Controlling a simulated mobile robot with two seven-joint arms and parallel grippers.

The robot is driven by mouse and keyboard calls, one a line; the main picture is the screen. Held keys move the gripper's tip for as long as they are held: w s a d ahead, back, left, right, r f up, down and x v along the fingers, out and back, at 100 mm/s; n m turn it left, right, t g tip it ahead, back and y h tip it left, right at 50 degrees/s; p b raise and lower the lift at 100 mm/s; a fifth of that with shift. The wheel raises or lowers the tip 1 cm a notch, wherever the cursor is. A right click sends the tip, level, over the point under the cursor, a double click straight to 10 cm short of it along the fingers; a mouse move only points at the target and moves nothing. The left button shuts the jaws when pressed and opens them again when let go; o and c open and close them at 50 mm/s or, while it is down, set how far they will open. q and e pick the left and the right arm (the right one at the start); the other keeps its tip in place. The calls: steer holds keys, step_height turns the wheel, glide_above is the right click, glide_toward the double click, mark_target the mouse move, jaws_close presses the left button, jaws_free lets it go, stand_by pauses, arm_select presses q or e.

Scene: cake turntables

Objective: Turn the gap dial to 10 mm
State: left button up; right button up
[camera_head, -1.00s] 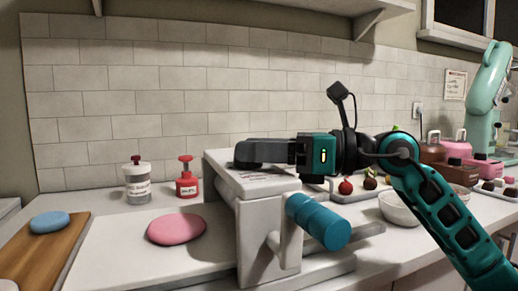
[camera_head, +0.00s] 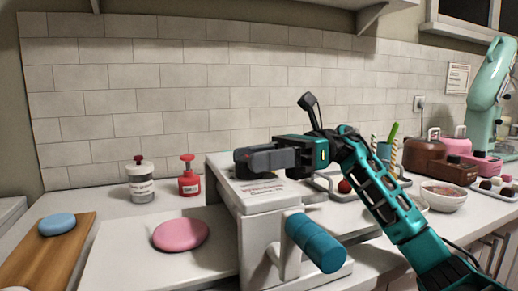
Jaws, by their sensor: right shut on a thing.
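The white dough sheeter (camera_head: 268,200) stands on the counter in the middle, with printed red lettering on its top plate and a teal crank grip (camera_head: 315,243) on its front. My right gripper (camera_head: 250,162) reaches in from the right, low over the sheeter's top. Its dark fingers point left and are shut on the gap dial, which the fingers hide; its setting cannot be read. My left gripper is not in view.
A pink dough disc (camera_head: 181,235) lies left of the sheeter, and a blue one (camera_head: 57,224) on a wooden board (camera_head: 45,255). A white-lidded jar (camera_head: 140,184) and red bottle (camera_head: 189,182) stand behind.

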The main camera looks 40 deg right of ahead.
steer(key=shift+n+g, duration=0.4)
steer(key=shift+g, duration=0.2)
steer(key=o, duration=1.1)
steer(key=shift+c, duration=0.2)
steer(key=d+p, duration=0.1)
steer(key=d, duration=1.2)
steer(key=shift+s, duration=0.25)
